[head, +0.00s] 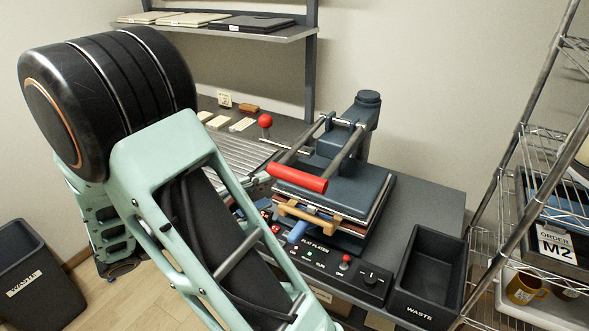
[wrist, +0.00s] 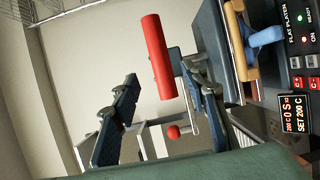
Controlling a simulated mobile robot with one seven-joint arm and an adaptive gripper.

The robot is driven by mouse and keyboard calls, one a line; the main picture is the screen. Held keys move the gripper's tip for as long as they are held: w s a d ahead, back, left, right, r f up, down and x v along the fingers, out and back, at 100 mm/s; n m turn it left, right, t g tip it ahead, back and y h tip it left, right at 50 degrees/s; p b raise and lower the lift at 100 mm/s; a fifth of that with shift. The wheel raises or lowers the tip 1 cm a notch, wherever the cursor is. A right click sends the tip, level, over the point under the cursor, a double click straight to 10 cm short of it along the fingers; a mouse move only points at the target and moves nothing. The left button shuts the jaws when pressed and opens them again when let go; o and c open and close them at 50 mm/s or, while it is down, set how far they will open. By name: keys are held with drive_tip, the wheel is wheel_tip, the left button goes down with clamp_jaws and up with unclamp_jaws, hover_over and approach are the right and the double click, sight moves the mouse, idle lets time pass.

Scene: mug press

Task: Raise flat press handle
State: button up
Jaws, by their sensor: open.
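The flat press (head: 345,190) stands on the bench in the head view, its dark blue upper plate lying low over the base. Its handle is a red cylindrical grip (head: 297,177) on two metal arms, lying low toward the front. The red grip (wrist: 157,55) also shows in the wrist view, in line with the gap between my fingers. My gripper (wrist: 160,80) is open and empty, one finger on each side of that gap. I cannot tell whether the grip is between the fingers or beyond them.
A red ball knob (head: 265,120) stands behind the press. A tan handle (head: 308,215) and control panel (head: 330,270) are at its front. A black waste bin (head: 430,275) and wire rack (head: 545,140) are at right. Bare bench lies right of the press.

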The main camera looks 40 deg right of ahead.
sight(291, 181)
drive_tip(key=d, duration=1)
drive_tip(key=shift+s+d+f+p, duration=0.1)
drive_tip(key=shift+f+p, duration=0.2)
drive_tip(key=shift+c, duration=0.2)
clamp_jaws()
